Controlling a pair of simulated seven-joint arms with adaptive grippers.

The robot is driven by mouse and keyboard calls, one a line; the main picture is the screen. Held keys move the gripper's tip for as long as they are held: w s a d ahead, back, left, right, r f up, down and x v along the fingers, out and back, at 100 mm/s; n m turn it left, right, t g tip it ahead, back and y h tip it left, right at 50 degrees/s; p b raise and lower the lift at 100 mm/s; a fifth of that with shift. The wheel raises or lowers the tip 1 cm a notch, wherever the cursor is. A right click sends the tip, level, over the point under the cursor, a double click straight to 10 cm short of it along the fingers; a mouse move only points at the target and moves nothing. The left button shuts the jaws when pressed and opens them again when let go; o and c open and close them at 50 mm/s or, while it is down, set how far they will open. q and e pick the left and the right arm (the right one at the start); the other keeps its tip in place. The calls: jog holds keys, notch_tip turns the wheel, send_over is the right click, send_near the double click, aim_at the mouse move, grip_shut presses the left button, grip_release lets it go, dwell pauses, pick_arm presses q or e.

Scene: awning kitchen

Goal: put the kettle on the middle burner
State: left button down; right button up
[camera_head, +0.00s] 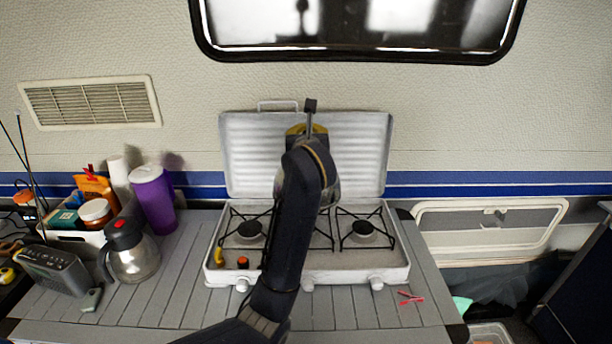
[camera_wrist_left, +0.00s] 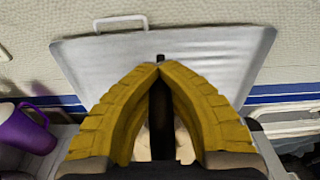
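My left arm reaches over the stove (camera_head: 404,262) from the bottom of the head view. Its yellow-fingered left gripper (camera_head: 306,130) is in front of the raised lid. In the left wrist view the fingers (camera_wrist_left: 158,68) close on a dark upright handle (camera_wrist_left: 160,112), with a pale body below it. I take this for the kettle; a little of its body (camera_head: 332,190) shows beside my arm in the head view. It is over the middle of the stove. My arm hides most of the kettle and the middle burner, so I cannot tell whether they touch. My right gripper is out of view.
The stove's white lid (camera_head: 250,155) stands open behind. Left burner (camera_head: 250,229) and right burner (camera_head: 362,228) are bare. Red-handled pliers (camera_head: 411,298) lie at the right front.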

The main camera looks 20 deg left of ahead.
pick_arm(q)
jog(key=shift+f, duration=5.9)
jog(key=c, duration=2.1)
grip_release()
jog(key=shift+f, duration=0.15)
jog(key=shift+c, duration=0.2)
jog(key=o, duration=0.5)
jog(key=shift+o, duration=0.2)
jog(key=shift+s, duration=0.1)
jog(key=v, duration=1.1)
jog(key=shift+s, duration=0.4)
jog(key=shift+d, duration=0.1)
